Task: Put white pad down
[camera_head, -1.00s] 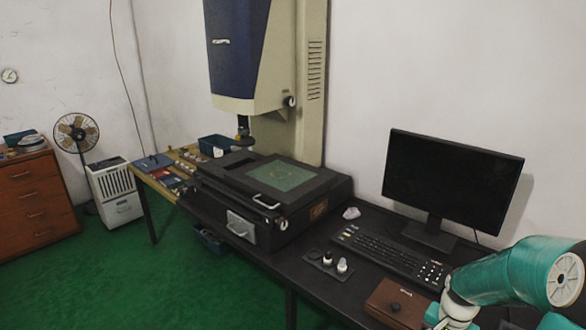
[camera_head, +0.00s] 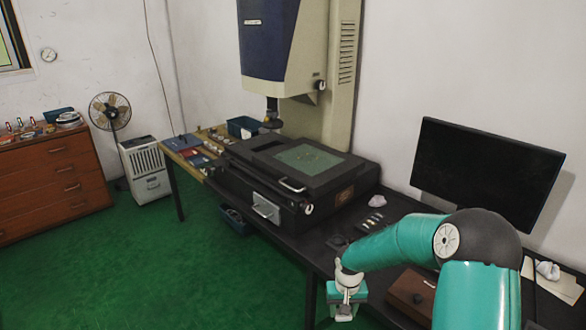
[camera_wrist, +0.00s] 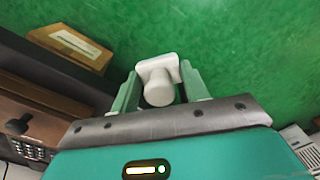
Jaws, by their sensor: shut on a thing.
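My gripper (camera_wrist: 160,92) is shut on the white pad (camera_wrist: 157,78), a white block with a rounded knob, held between the two green fingers in the wrist view. Green floor shows behind the pad there, so it is held in the air. In the head view my gripper (camera_head: 346,292) hangs at the bottom centre, over or in front of the black desk's front edge. The pad's outline is hard to make out there.
The black desk (camera_head: 318,258) carries a large measuring machine (camera_head: 300,165) and a monitor (camera_head: 487,170). A brown box with a dark knob (camera_head: 410,293) sits right of my gripper. A paper sheet (camera_head: 560,281) lies far right. Green floor (camera_head: 150,260) is open at left.

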